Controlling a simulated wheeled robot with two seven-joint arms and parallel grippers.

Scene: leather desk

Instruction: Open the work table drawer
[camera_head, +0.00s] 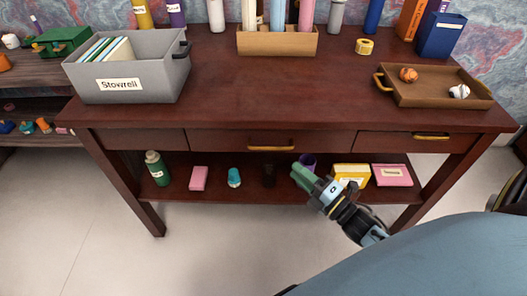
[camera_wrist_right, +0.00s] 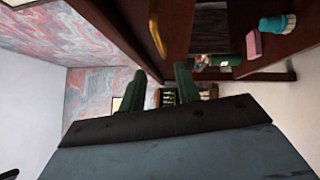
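The dark red-brown work table (camera_head: 230,75) has three drawers in its front, all shut. The middle drawer (camera_head: 225,139) has a gold bar handle (camera_head: 271,148); the right drawer (camera_head: 380,142) has a similar handle (camera_head: 431,136). The left drawer (camera_head: 140,138) shows no clear handle. My right gripper (camera_head: 303,176) has green fingers and is below and right of the middle handle, apart from it. In the right wrist view its fingers (camera_wrist_right: 158,90) are spread with nothing between them, and a gold handle (camera_wrist_right: 157,29) lies beyond. My left gripper is not in view.
A grey bin (camera_head: 130,73), a wooden organizer (camera_head: 277,41) and a brown tray (camera_head: 435,91) stand on the tabletop. A lower shelf holds a green bottle (camera_head: 157,168), a pink block (camera_head: 198,178) and a yellow box (camera_head: 351,174). Floor in front is clear.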

